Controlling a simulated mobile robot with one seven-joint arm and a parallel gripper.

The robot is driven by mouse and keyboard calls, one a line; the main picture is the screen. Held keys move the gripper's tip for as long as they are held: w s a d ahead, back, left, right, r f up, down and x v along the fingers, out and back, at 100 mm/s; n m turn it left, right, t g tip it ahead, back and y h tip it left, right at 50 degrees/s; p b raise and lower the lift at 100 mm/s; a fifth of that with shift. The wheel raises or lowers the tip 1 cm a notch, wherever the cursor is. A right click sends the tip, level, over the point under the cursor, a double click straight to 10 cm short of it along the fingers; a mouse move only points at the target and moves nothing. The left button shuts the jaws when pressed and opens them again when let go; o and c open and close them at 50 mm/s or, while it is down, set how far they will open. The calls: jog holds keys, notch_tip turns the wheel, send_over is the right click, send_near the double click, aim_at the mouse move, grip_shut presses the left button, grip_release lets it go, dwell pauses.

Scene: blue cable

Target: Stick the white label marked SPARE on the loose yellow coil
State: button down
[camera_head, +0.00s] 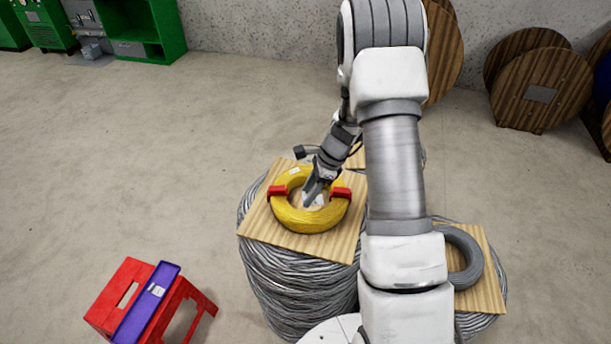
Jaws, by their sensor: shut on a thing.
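The yellow coil (315,220) lies flat on a square wooden board, with red clips (277,192) on its left and right sides. My gripper (312,196) points down over the coil's open middle, close to its inner edge. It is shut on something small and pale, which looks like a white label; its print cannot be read. Whether it touches the coil is unclear. A small pale patch (293,170) shows at the coil's back left. My arm hides part of the area to the right.
The board (258,222) tops a large grey cable coil (290,285). A grey coil (464,257) lies on another board at right. A purple tray (146,307) with small white pieces sits on a red stool (112,293) at front left. Wooden reels (540,95) stand behind.

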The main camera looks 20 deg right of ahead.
jog(key=shift+w, duration=0.1)
jog(key=b, duration=0.4)
send_over(303, 217)
jog(key=d, duration=0.2)
jog(key=shift+s+a+f, duration=0.1)
jog(key=shift+f, duration=1.35)
jog(key=shift+s+a+f, duration=0.1)
jog(key=shift+f, duration=1.35)
jog(key=shift+f+b, duration=0.85)
jog(key=shift+b, duration=0.2)
jog(key=shift+c, duration=1)
grip_release()
jog(key=shift+r, duration=0.15)
jog(key=shift+r+p, duration=2.5)
jog(key=shift+r, duration=0.9)
jog(key=shift+r, duration=0.1)
